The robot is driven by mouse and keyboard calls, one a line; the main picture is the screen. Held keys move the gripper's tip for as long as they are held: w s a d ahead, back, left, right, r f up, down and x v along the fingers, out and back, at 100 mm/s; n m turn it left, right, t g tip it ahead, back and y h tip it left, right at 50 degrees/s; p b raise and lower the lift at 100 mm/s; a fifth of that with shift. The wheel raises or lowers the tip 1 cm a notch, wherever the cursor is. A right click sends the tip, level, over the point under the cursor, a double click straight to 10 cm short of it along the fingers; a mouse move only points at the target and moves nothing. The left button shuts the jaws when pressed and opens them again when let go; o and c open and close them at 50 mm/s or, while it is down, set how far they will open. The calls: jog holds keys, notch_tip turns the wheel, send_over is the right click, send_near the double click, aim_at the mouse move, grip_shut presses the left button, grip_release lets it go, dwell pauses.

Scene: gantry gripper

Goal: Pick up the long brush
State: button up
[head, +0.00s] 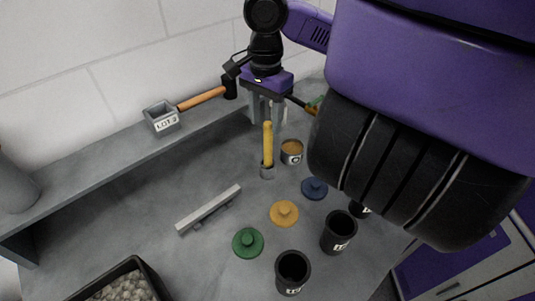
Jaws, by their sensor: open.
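Whether a finger touches the handle cannot be told from this angle.
A grey bar (208,208) lies left of the holder. A labelled tin (291,151), blue (314,188), yellow (284,213) and green (248,242) lids and black cups (338,232) stand nearby. A gravel tray (120,285) is front left.

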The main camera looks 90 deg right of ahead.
aim_at(268, 145)
jog(key=shift+f+b, duration=0.45)
jog(key=shift+f, duration=0.85)
jog(key=f, duration=0.6)
jog(key=shift+s+f, duration=0.3)
grip_shut()
